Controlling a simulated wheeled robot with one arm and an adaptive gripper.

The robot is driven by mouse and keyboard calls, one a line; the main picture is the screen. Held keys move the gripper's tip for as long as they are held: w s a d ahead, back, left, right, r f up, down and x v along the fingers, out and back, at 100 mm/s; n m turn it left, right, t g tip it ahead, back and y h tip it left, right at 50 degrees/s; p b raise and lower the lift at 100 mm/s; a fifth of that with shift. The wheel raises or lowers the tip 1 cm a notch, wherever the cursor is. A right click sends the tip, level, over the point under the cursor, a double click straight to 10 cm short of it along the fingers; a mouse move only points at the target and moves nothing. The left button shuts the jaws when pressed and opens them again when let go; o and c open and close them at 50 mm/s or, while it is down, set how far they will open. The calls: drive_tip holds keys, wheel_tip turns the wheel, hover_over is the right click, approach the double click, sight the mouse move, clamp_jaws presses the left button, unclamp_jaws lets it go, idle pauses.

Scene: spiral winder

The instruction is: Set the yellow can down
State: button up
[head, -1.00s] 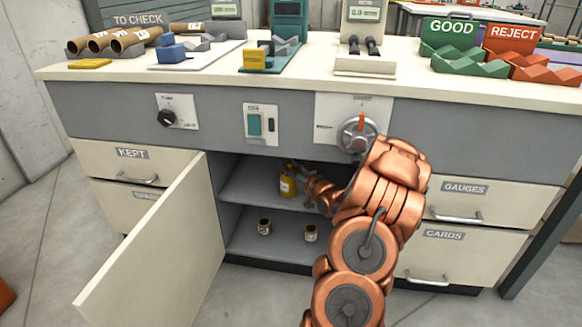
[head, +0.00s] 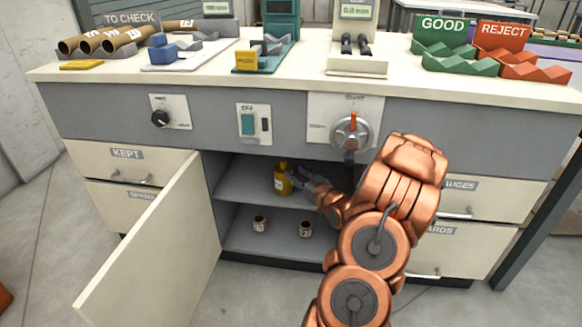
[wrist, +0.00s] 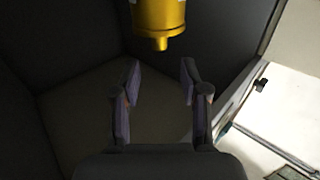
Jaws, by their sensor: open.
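The yellow can (head: 282,180) stands upright on the upper shelf (head: 240,189) inside the open cupboard, with a pale label on its side. In the wrist view the yellow can (wrist: 158,14) shows at the top, beyond the fingertips and apart from them. My gripper (head: 300,180) is just right of the can in the head view. In the wrist view my gripper (wrist: 160,80) has its two fingers spread with nothing between them. Part of the can is cut off by the top edge of the wrist view.
The cupboard door (head: 150,245) stands open to the left. Two small labelled jars, one left (head: 260,223) and one right (head: 306,229), stand on the cupboard floor. The worktop (head: 300,80) above holds gauges, tubes and the GOOD and REJECT trays.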

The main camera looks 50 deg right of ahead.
drive_tip(key=shift+s, duration=2.4)
drive_tip(key=w+a+f+n+g, duration=0.2)
drive_tip(key=w+a+f+g, duration=0.1)
drive_tip(key=w+a+g, duration=0.25)
drive_tip(key=s+a+r+g, duration=0.1)
drive_tip(key=s+a+g, duration=0.2)
drive_tip(key=a+g, duration=0.3)
drive_tip(key=s+a+r+g+y, duration=0.1)
drive_tip(key=s+a+r+g, duration=0.2)
drive_tip(key=s+a, duration=0.7)
drive_tip(key=s+a+r+g+y, duration=0.1)
drive_tip(key=s+a+r+g, duration=0.2)
drive_tip(key=s+a, duration=0.7)
drive_tip(key=s+a+r+g+y, duration=0.1)
drive_tip(key=s+a+r+g, duration=0.2)
drive_tip(key=s+a, duration=0.6)
drive_tip(key=shift+s+a+r+g+p, duration=0.3)
drive_tip(key=shift+s+a+g+p, duration=0.15)
drive_tip(key=shift+a, duration=0.6)
drive_tip(key=shift+w+r, duration=0.1)
